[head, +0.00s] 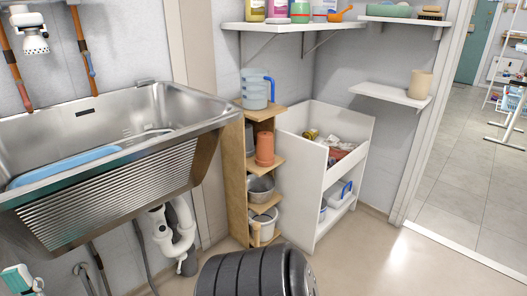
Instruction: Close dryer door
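No dryer and no dryer door show in the head view. Neither of my grippers is in view, so I cannot see their state or where they are relative to the door.
A metal washtub basin (120,190) with a blue item (65,166) inside fills the left. A wooden shelf unit (233,190) and a white bin cabinet (299,185) stand in the middle. Wall shelves (290,26) hang above. Bare floor (385,262) lies front right, by a doorway (440,170).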

